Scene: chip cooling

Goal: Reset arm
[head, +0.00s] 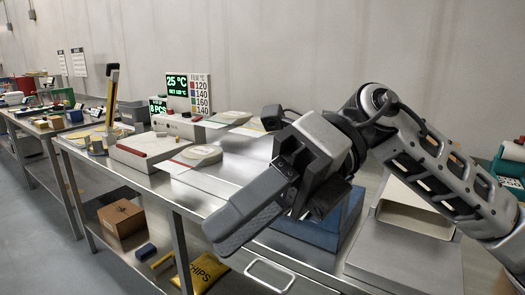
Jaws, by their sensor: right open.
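My right arm (430,165) comes in from the right at raised height, in front of the metal workbench (215,200). My right gripper (232,228) points down and to the left, over the bench's front edge. Its grey fingers are seen nearly from the side and overlap in the picture. It is open, and no object shows in it. My left gripper and left arm are not in view. Part of the bench and a blue box (310,235) are hidden behind the right gripper.
A white unit (148,149) lies on the bench left of the gripper. A cardboard box (122,218) and yellow CHIPS bag (203,272) are on the lower shelf.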

